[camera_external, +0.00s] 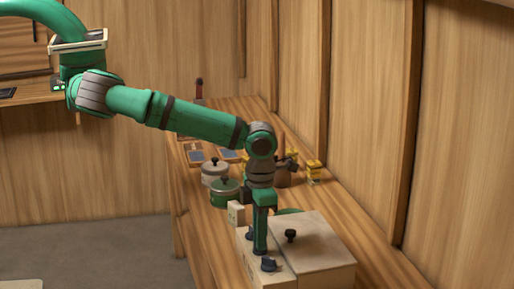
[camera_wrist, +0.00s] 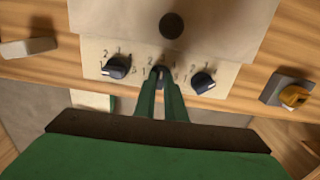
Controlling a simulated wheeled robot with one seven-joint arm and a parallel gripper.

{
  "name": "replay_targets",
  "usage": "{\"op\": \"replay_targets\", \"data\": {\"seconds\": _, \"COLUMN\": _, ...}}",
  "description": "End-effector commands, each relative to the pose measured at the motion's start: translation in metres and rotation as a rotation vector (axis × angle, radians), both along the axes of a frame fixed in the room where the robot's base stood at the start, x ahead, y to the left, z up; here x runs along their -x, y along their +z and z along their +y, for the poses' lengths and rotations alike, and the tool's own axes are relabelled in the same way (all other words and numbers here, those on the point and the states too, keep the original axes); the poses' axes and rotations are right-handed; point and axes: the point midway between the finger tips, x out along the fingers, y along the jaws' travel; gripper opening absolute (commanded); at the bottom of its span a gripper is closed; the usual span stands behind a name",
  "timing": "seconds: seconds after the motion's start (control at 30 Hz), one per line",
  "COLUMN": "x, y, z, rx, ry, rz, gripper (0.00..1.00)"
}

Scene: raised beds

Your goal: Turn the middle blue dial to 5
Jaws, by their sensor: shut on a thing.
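The middle blue dial (camera_wrist: 160,74) sits on a pale control panel (camera_wrist: 95,50) with printed digits around it. My gripper (camera_wrist: 160,88) is shut on this dial, one finger on each side. The fingers cover much of the dial and some of its digits, so I cannot tell which number it points to. A dark blue dial (camera_wrist: 117,67) is to its left and another (camera_wrist: 203,82) to its right. In the external view, my gripper (camera_external: 260,250) points down at the panel, and a neighbouring dial (camera_external: 269,265) shows beside it; the middle dial is hidden there.
A box lid (camera_external: 320,250) with a black knob (camera_external: 290,235) adjoins the panel. Pots, a green one (camera_external: 225,193) and a pale one (camera_external: 214,172), stand farther along the wooden counter (camera_external: 195,212). A yellow item (camera_external: 314,172) is near the wall.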

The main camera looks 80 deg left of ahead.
Motion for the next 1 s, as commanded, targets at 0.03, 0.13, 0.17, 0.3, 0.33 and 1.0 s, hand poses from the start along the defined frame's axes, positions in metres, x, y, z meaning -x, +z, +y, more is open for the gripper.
{"op": "replay_targets", "data": {"seconds": 0.03, "x": -0.0011, "y": 0.0004, "z": 0.0006, "rx": 0.0, "ry": -0.042, "rz": -0.002, "gripper": 0.0}}
{"op": "replay_targets", "data": {"seconds": 0.13, "x": -0.0009, "y": 0.0002, "z": 0.0007, "rx": -0.001, "ry": -0.138, "rz": -0.001, "gripper": 0.0}}
{"op": "replay_targets", "data": {"seconds": 0.17, "x": -0.0009, "y": 0.0002, "z": 0.0007, "rx": -0.001, "ry": -0.166, "rz": -0.001, "gripper": 0.0}}
{"op": "replay_targets", "data": {"seconds": 0.3, "x": -0.0009, "y": 0.0001, "z": 0.0006, "rx": -0.001, "ry": -0.299, "rz": -0.001, "gripper": 0.0}}
{"op": "replay_targets", "data": {"seconds": 0.33, "x": -0.001, "y": 0.0001, "z": 0.0006, "rx": -0.001, "ry": -0.327, "rz": -0.001, "gripper": 0.0}}
{"op": "replay_targets", "data": {"seconds": 1.0, "x": -0.0015, "y": 0.0003, "z": 0.0003, "rx": 0.0, "ry": -0.964, "rz": -0.002, "gripper": 0.0}}
